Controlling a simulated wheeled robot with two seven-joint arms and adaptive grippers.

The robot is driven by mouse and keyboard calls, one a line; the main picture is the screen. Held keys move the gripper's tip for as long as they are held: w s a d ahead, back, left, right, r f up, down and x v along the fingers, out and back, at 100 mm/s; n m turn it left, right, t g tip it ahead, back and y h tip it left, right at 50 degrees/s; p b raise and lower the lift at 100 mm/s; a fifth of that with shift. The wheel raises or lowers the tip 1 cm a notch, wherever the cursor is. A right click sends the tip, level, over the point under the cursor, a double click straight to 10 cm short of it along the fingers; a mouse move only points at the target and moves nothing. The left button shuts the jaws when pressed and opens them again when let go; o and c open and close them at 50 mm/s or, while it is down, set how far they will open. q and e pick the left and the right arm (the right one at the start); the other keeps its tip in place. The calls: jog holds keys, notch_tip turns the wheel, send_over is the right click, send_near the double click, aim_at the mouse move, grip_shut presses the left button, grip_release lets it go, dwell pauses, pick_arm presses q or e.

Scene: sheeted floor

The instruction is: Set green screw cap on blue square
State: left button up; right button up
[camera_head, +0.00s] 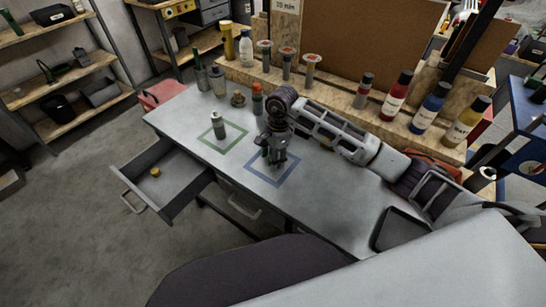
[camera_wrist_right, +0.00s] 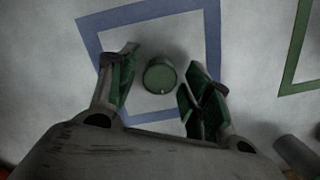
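The green screw cap (camera_wrist_right: 160,76) is a round dark green disc in the right wrist view. It appears to lie on the table inside the blue square (camera_wrist_right: 213,40), between my right gripper's fingers. My right gripper (camera_wrist_right: 160,88) is open, with a gap on each side of the cap. In the head view my right gripper (camera_head: 272,157) points down over the blue square (camera_head: 262,177); the cap cannot be told apart there. My left gripper is not in view.
An open drawer (camera_head: 185,195) holds a small yellow piece (camera_head: 155,172). Several bottles line the back ledge. A dark tray (camera_head: 398,229) lies at the right.

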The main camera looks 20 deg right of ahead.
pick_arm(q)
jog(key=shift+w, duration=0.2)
pick_arm(e)
jog(key=shift+r, duration=0.1)
jog(key=shift+w+d+r, duration=0.1)
jog(key=shift+r, duration=0.45)
jog(key=r, duration=0.4)
jog(key=shift+d, duration=0.25)
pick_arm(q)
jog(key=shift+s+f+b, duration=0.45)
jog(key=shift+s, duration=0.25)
pick_arm(e)
notch_tip(320, 180, up, 7)
jog(key=shift+d, duration=0.4)
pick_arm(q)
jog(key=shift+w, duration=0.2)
